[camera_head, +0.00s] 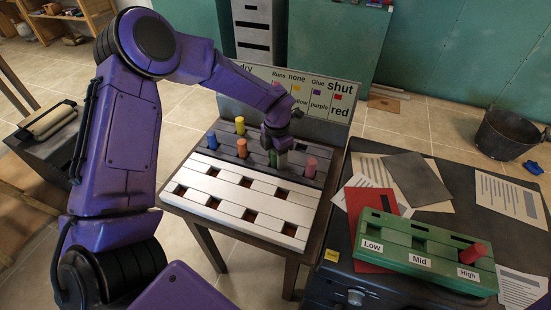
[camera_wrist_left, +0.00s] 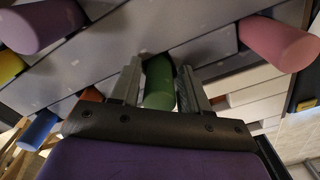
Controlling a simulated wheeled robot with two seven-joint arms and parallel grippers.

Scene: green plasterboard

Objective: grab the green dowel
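The green dowel (camera_head: 273,158) stands in the dark grey part of the slotted board (camera_head: 205,195), partly hidden by my left gripper (camera_head: 278,146) above it. In the left wrist view the green dowel (camera_wrist_left: 159,84) lies between the two fingers of my left gripper (camera_wrist_left: 160,85). The fingers are apart, with a narrow gap seen on each side of the dowel. The dowel's lower end is hidden in that view. My right gripper is not in view.
Close by in the board stand a pink dowel (camera_head: 310,167), an orange dowel (camera_head: 242,148), a yellow dowel (camera_head: 240,126) and a blue dowel (camera_head: 212,140). A labelled panel (camera_head: 345,100) rises behind. A green block (camera_head: 425,245) with a red dowel (camera_head: 473,252) sits right.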

